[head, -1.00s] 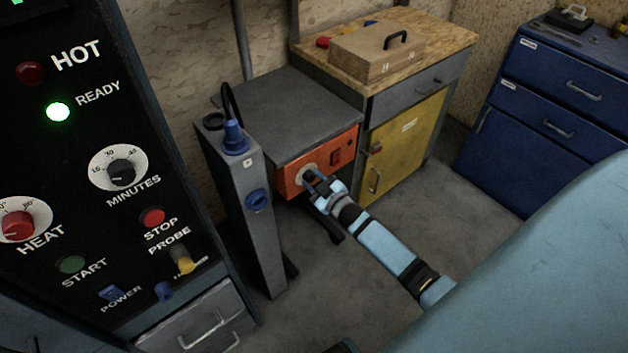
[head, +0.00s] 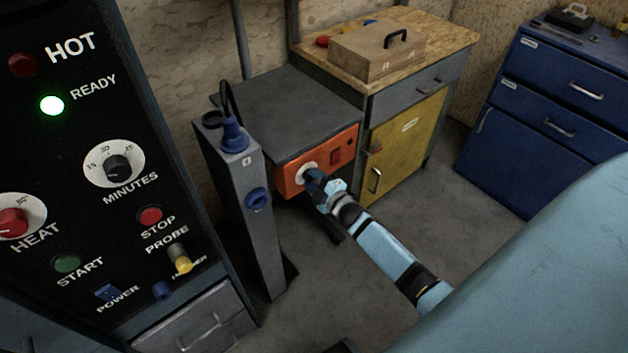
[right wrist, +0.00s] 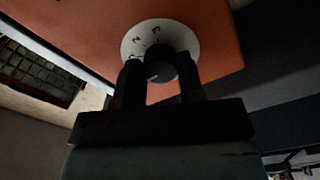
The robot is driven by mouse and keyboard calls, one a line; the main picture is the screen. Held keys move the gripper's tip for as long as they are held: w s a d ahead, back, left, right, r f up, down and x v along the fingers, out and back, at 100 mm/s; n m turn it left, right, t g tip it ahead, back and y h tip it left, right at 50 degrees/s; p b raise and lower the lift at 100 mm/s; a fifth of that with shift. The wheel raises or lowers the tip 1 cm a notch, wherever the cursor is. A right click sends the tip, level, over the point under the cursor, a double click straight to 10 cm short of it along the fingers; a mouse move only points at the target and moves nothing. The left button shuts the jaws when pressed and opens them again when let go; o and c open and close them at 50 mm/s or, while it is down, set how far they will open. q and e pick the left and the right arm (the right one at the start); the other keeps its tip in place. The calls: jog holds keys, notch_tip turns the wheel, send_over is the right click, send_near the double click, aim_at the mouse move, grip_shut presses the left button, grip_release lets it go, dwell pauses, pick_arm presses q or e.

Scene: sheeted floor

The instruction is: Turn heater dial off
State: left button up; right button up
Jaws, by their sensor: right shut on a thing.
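A grey-topped unit with an orange front panel (head: 288,183) stands at the middle. A round white dial plate (head: 307,169) sits on the panel; it also shows in the right wrist view (right wrist: 133,42), with a few dark numerals. A dark dial knob (right wrist: 160,68) is at its centre, with a pale mark towards its left side. My right gripper (head: 313,176) is at the dial, shut on the knob with one finger on each side, as the right wrist view shows (right wrist: 160,80). In the head view the gripper hides the knob. My left gripper is out of view.
A black control panel (head: 95,215) with a red HEAT knob (head: 12,222) and a lit green READY lamp stands close at left. A grey post (head: 233,205) with a blue knob is just left of the unit. A yellow-doored cabinet (head: 405,150) stands right of it.

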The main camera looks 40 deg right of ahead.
dwell(0.4)
jog(key=o, duration=0.9)
jog(key=shift+s, duration=0.1)
jog(key=s, duration=0.9)
jog(key=s+d, duration=0.1)
jog(key=s, duration=0.3)
jog(key=shift+s+p, duration=0.3)
jog(key=shift+s, duration=0.05)
